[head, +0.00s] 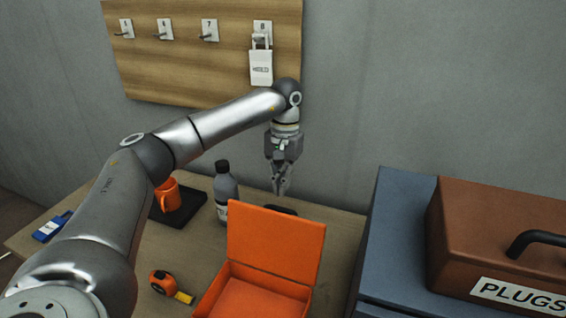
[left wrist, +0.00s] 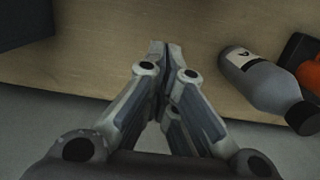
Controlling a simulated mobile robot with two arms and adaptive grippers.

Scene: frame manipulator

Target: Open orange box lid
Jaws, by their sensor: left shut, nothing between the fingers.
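The orange box (head: 256,299) stands on the wooden table in the head view. Its orange lid (head: 275,244) is raised, standing about upright along the back of the box, and the inside of the box shows. My left gripper (head: 281,191) hangs above and behind the lid, pointing down, apart from it. Its fingers are shut with nothing between them; in the left wrist view the fingertips (left wrist: 165,46) meet over bare table. The box is not in the left wrist view. My right gripper is in neither view.
A grey bottle (head: 226,188) stands left of the gripper. An orange mug (head: 169,195) sits on a black mat (head: 187,211). A tape measure (head: 164,281) lies left of the box. A brown PLUGS case (head: 480,232) rests on a blue-grey cabinet (head: 392,240) at right.

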